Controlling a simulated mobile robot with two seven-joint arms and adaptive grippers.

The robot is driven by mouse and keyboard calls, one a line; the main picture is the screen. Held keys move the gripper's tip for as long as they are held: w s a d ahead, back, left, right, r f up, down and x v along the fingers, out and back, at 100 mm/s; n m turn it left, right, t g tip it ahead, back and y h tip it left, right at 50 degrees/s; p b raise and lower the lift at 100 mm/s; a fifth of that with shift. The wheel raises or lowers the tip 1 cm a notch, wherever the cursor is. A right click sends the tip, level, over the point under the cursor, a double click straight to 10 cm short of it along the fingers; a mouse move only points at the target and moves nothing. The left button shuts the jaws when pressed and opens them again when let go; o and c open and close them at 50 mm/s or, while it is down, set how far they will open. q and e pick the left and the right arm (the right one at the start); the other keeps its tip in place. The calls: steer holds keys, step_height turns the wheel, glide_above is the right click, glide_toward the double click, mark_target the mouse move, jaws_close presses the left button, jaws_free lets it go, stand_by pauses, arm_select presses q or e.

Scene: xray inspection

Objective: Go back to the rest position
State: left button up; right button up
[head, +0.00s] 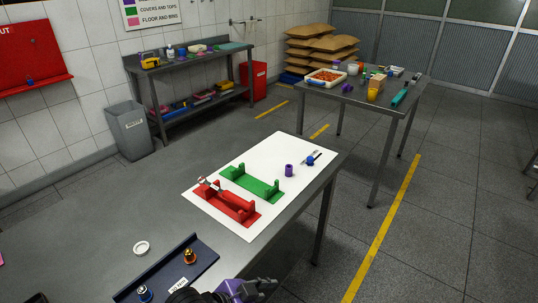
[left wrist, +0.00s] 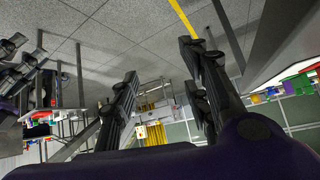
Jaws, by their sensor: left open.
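My left gripper (head: 266,287) is at the bottom edge of the head view, beside the near edge of the grey worktable (head: 85,210). In the left wrist view its two dark fingers (left wrist: 165,75) stand wide apart with only floor and distant background between them. It is open and empty. Dark finger-like parts at the left edge of the left wrist view look like my right gripper (left wrist: 22,62). They are cut off, so I cannot tell its opening. The right gripper does not show in the head view.
On the worktable are a red fixture (head: 228,205), a green fixture (head: 250,183), a purple cylinder (head: 289,170), a white ring (head: 142,248) and a dark tray (head: 170,270) near my gripper. A second table (head: 350,97) stands at the back right. The floor between is clear.

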arm_select(q)
steer(key=s+a+f+n+t+y, duration=0.1)
steer(key=s+a+f+n+y, duration=0.2)
steer(key=s+a+f+n, duration=0.3)
steer(key=s+a+f+n+t+y, duration=0.2)
steer(key=s+a+f+n+y, duration=0.2)
steer(key=s+a, duration=0.9)
step_height(320, 180, down, 4)
steer(key=shift+s+a+r+n+p, duration=0.1)
steer(key=shift+s+a+n+p, duration=0.2)
steer(key=shift+n, duration=0.6)
steer(key=shift+d, duration=0.2)
